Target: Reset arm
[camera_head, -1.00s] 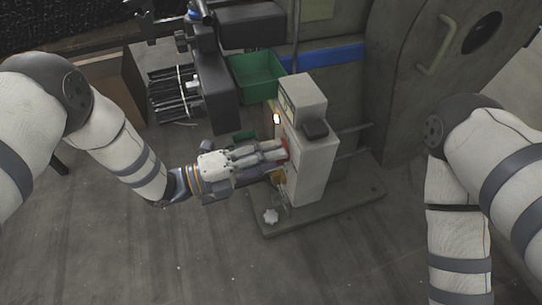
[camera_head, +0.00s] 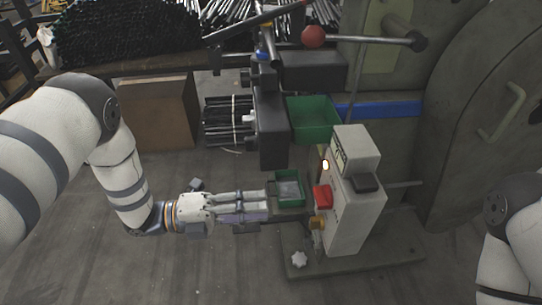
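My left arm reaches in from the left. Its gripper (camera_head: 267,205) points right, its tips a short way left of the light grey control box (camera_head: 354,200) and apart from it. Whether its fingers are open or shut is unclear; I see no object held.
A green bin (camera_head: 313,119) sits behind the box, and a smaller green tray (camera_head: 290,187) lies just beyond the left gripper. The press (camera_head: 479,130) fills the right back. A lever with a red ball (camera_head: 313,37) crosses above. Floor at front left is clear.

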